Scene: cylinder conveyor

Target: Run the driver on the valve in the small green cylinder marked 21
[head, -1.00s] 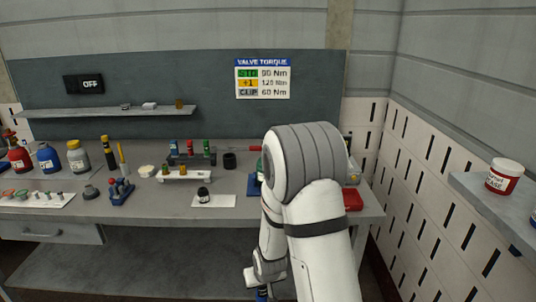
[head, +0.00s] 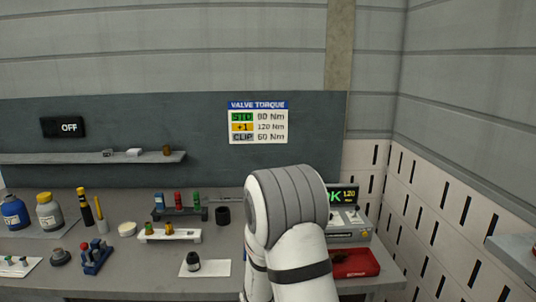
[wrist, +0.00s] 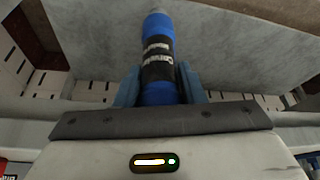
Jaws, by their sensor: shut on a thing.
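In the wrist view my gripper (wrist: 158,88) is shut on a blue cylindrical tool with a black labelled band, which looks like the driver (wrist: 157,55). It points away from the palm, with its grey tip at the top of the picture. In the head view my arm hides the gripper and the driver. A small green cylinder (head: 197,202) stands at the right end of a dark rack (head: 180,216) on the bench, beside a red and a blue one. No number 21 is readable on it.
A tester (head: 349,233) with a lit OK display stands at the bench's right, behind a red tray (head: 354,263). A torque chart (head: 258,122) hangs on the wall.

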